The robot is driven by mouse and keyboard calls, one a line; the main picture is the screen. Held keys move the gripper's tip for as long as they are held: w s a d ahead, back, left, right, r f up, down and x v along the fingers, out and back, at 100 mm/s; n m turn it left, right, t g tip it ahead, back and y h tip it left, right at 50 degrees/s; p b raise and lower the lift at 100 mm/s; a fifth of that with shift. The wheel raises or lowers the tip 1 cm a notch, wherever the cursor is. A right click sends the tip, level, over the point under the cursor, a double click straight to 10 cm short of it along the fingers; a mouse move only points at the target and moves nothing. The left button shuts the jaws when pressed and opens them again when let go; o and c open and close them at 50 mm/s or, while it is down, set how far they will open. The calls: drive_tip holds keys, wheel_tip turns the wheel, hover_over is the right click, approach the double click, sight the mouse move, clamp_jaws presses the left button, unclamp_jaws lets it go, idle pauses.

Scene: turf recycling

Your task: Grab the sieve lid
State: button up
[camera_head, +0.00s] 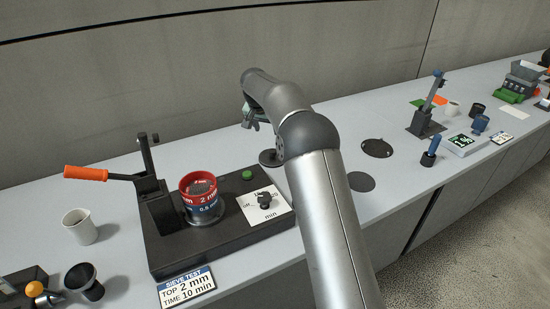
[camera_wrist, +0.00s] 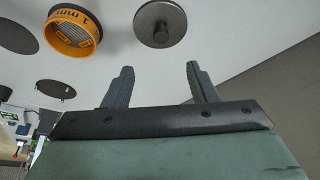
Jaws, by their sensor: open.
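The sieve lid appears to be the grey round disc with a small centre knob (camera_wrist: 160,22) in the wrist view, lying on the bench ahead of my fingertips. In the head view a grey disc edge (camera_head: 268,158), likely the same lid, shows beside my arm, which hides the rest. My gripper (camera_wrist: 159,66) is open and empty, with its two fingers apart and the lid beyond them, not between them. The head view shows my gripper (camera_head: 250,116) above the bench. A sieve stack (camera_head: 201,200), red 2 mm over blue 0.6 mm, stands open-topped on the shaker.
The black shaker base (camera_head: 165,257) carries an orange-handled lever (camera_head: 88,173), a green button (camera_head: 247,174) and a dial (camera_head: 264,199). A yellow 1 mm sieve (camera_wrist: 73,35) lies left of the lid in the wrist view. A white cup (camera_head: 80,227) stands at left.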

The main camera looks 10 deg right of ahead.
drive_tip(key=p, duration=0.2)
approach(269, 157)
drive_tip(key=shift+w+d+f, duration=0.15)
drive_tip(key=shift+d+f, duration=0.1)
drive_tip(key=shift+d, duration=0.25)
drive_tip(key=shift+w+d+f, duration=0.2)
drive_tip(key=shift+d, duration=0.35)
drive_tip(key=shift+p+x, duration=0.9)
drive_tip(key=shift+x, duration=1.8)
drive_tip(key=shift+w+r, duration=0.1)
drive_tip(key=shift+w, duration=0.05)
drive_tip(key=c, duration=1.1)
